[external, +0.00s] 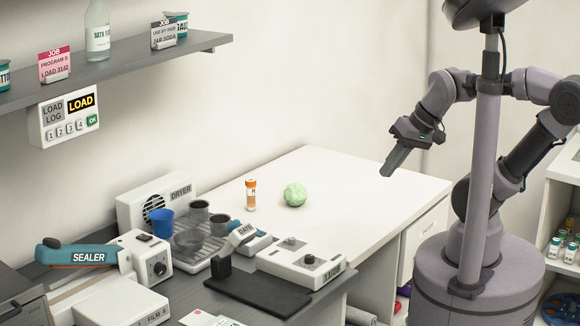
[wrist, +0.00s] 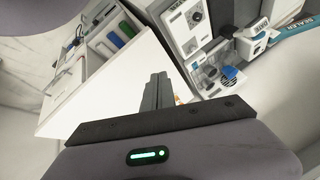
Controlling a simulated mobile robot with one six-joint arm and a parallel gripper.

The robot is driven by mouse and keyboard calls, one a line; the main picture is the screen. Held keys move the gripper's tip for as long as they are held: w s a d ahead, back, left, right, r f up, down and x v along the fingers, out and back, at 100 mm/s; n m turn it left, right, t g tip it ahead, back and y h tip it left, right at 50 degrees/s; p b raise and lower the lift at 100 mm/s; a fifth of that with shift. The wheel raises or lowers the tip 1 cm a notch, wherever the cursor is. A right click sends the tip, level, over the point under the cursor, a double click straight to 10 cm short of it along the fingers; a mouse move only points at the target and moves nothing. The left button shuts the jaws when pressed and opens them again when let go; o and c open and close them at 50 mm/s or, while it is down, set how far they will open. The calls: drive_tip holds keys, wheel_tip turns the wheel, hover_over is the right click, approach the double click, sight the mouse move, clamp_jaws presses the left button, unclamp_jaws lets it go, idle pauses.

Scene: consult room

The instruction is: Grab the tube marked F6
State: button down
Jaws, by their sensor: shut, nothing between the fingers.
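My gripper (external: 386,172) is shut and empty, held above and to the right of the white counter. Its fingers (wrist: 155,92) also show closed in the wrist view. A tube with an orange cap and an orange and white label (external: 250,195) stands upright on the counter, apart from my gripper. Its marking is too small to read. Several small capped tubes (external: 565,238) stand on a shelf at the right; their markings are not readable either. I cannot tell which tube is F6.
A pale green ball (external: 295,194) lies just right of the orange-capped tube. A dryer (external: 157,205), cups on a rack (external: 190,262), a sealer (external: 88,257) and a grey-white device (external: 301,262) crowd the left and front. The counter's back and right (external: 350,180) are clear.

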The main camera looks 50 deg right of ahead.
drive_tip(key=c, duration=1.1)
unclamp_jaws()
drive_tip(key=w+r+n+p, duration=0.2)
drive_tip(key=w+r, duration=0.3)
drive_tip(key=w, duration=0.3)
drive_tip(key=n+g, duration=0.2)
drive_tip(key=n, duration=0.5)
hover_over(247, 209)
drive_tip(key=s+d, duration=0.2)
wheel_tip(247, 209, down, 21)
drive_tip(key=shift+d+f+p, duration=0.1)
drive_tip(key=shift+f+p, duration=0.05)
drive_tip(key=shift+p, duration=0.2)
drive_tip(key=b+x, duration=0.1)
drive_tip(key=x, duration=0.2)
drive_tip(key=b+x, duration=0.1)
drive_tip(key=x, duration=0.1)
drive_tip(key=shift+s+f, duration=0.1)
drive_tip(key=shift+f, duration=0.3)
drive_tip(key=shift+r, duration=0.15)
